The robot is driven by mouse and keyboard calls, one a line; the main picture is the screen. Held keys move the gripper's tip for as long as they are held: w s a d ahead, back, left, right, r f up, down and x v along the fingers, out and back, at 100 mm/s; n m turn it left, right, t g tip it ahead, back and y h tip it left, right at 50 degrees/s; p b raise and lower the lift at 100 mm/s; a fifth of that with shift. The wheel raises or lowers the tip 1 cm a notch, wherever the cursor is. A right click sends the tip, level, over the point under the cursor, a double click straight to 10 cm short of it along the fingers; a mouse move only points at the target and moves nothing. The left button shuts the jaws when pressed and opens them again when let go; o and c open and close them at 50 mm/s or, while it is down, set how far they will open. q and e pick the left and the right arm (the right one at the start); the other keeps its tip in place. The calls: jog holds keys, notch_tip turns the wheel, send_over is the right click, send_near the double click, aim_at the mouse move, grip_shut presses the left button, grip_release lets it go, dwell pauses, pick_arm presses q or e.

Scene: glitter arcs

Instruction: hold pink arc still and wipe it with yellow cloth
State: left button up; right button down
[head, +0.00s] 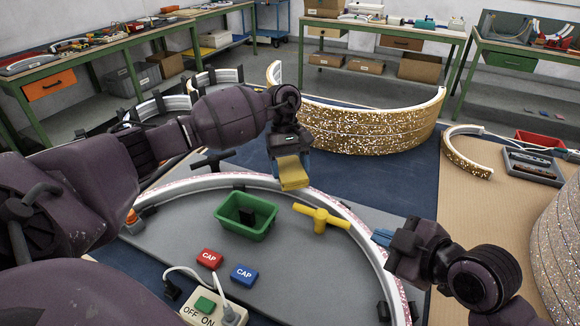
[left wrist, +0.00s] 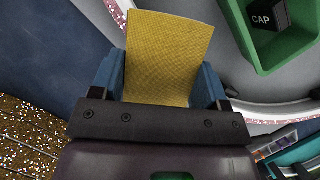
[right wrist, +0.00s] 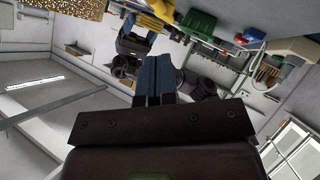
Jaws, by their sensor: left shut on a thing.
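The pink arc (head: 352,222) is a curved white strip with pink glitter on its outer face, standing on the grey board (head: 300,262). My left gripper (head: 290,158) is shut on the yellow cloth (head: 293,174), which hangs at the far part of the arc. In the left wrist view the cloth (left wrist: 168,58) overlaps the arc (left wrist: 268,112); I cannot tell if they touch. My right gripper (head: 384,238) is at the arc's right side, its fingers together and apparently empty in the right wrist view (right wrist: 153,82). Contact with the arc is unclear.
A yellow T-handle (head: 322,217) sits by the arc. A gold glitter arc (head: 370,128) stands behind.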

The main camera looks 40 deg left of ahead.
jog(key=a+n+g+h, duration=0.2)
jog(key=a+n, duration=0.1)
jog(key=n, duration=0.1)
jog(key=n+g+h, duration=0.2)
jog(key=n+h, duration=0.5)
jog(key=h, duration=0.3)
send_over(382, 256)
jog(key=shift+w+a+r, duration=0.1)
jog(key=shift+r, duration=0.1)
jog(key=shift+f, duration=2.4)
jog(key=shift+f, duration=0.95)
jog(key=shift+f, duration=0.3)
dwell(0.7)
